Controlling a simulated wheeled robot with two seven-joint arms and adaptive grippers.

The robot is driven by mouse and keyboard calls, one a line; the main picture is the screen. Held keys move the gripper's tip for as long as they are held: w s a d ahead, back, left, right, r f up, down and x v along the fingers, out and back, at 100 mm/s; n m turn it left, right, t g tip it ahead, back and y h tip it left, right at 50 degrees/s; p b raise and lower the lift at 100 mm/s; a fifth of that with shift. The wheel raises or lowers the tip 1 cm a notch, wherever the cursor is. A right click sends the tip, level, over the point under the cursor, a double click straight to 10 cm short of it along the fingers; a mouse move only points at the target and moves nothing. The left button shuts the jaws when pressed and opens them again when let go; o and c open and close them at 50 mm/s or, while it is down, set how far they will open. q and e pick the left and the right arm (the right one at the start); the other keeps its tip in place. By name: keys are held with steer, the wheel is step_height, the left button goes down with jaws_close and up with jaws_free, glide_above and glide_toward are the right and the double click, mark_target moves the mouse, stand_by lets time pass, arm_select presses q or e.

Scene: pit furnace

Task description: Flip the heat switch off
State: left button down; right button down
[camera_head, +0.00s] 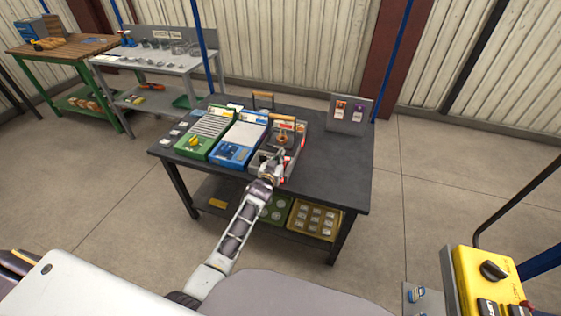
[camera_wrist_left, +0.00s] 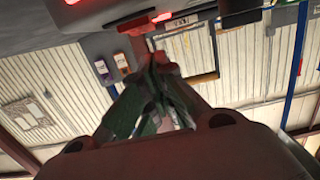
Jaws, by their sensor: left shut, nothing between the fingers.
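The grey furnace unit (camera_head: 298,143) with a round copper-coloured top stands on the dark table, at the right of a row of devices. Red parts show along its right side. My left gripper (camera_head: 272,165) is at its front corner, shut and empty. In the left wrist view, the shut fingertips (camera_wrist_left: 156,62) are just below a red part (camera_wrist_left: 140,25) on the unit's dark underside edge; I cannot tell whether they touch. I cannot make out which part is the heat switch, or its position. My right gripper is not in view.
A green device (camera_head: 207,132) and a blue device (camera_head: 238,140) stand left of the unit. A grey board with cards (camera_head: 349,113) is at the table's back right. The table's right side (camera_head: 345,165) is clear. A yellow control box (camera_head: 485,275) is at lower right.

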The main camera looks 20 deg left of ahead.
arm_select(q)
steer(key=shift+w+f, duration=0.1)
steer(key=shift+f, duration=0.7)
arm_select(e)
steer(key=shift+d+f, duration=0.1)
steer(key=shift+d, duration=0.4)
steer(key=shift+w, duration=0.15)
